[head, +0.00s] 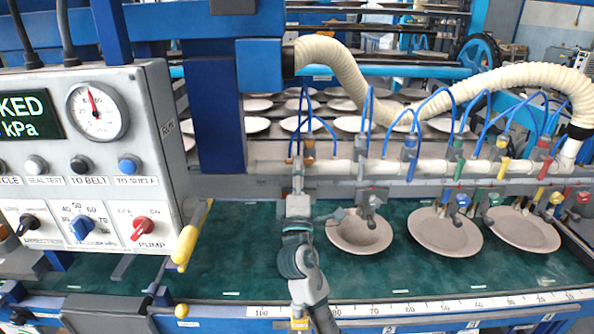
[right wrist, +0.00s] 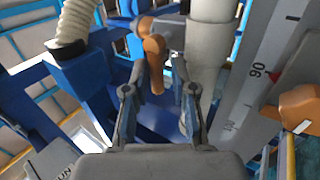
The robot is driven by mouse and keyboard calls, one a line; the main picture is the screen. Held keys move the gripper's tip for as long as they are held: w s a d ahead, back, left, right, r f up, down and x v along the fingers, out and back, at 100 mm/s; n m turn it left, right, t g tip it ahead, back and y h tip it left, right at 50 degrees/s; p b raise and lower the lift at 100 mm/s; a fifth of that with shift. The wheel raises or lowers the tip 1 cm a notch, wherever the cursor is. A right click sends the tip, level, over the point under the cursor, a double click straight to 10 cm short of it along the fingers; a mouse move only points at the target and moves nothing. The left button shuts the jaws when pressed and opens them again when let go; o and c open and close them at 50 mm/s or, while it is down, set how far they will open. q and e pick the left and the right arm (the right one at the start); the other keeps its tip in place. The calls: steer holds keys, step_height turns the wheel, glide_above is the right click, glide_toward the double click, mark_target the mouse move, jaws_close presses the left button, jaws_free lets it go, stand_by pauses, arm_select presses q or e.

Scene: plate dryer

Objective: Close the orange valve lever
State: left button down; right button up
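The orange valve lever (head: 309,148) sits at the left end of the white pipe in the head view, just beyond my right gripper (head: 298,187). In the right wrist view the orange lever (right wrist: 154,64) hangs down between the tips of my right gripper (right wrist: 158,78). The two fingers are apart, one on each side of the lever, and I see no clear contact. The gripper partly hides the valve in the head view. My left gripper is not in view.
A control box (head: 85,160) with a gauge stands at the left. Plates (head: 444,232) lie on the green belt (head: 240,255) under suction cups. Other coloured valves, such as a green one (head: 458,148), line the white pipe (head: 430,170). A ribbed hose (head: 345,70) arches above.

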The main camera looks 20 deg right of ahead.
steer(key=v, duration=1.2)
steer(key=shift+f, duration=0.15)
